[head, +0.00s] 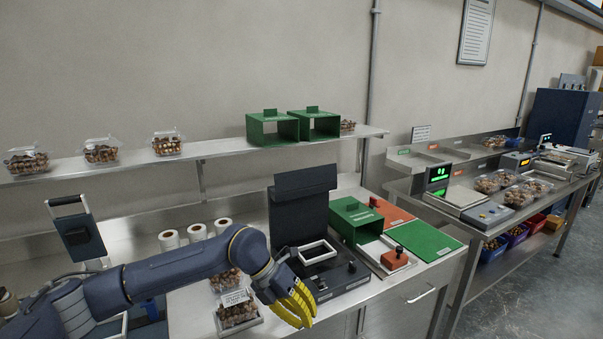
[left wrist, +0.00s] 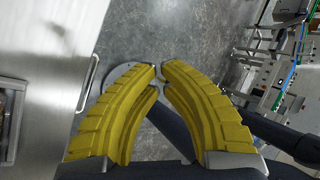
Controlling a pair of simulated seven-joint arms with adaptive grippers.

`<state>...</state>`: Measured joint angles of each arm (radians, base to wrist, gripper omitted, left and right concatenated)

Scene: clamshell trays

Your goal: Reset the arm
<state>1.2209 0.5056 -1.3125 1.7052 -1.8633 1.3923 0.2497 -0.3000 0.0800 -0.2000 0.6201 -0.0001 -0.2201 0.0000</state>
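My left arm reaches in from the left in the head view. Its yellow-fingered left gripper (head: 296,304) hangs at the front edge of the steel bench, just right of a filled clamshell tray (head: 238,314) and in front of the black machine with the raised lid (head: 303,210). In the left wrist view the two yellow fingers (left wrist: 161,84) curve together with their tips meeting or almost meeting, and nothing is between them. The floor lies beyond the tips. My right gripper does not show in either view.
Green boxes (head: 272,129) and filled clamshells (head: 101,151) stand on the wall shelf (head: 220,147). White rolls (head: 169,240) stand on the bench. A green mat (head: 433,241) and a red-orange block (head: 394,259) lie right of the machine. A second bench with scales (head: 466,196) stands further right.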

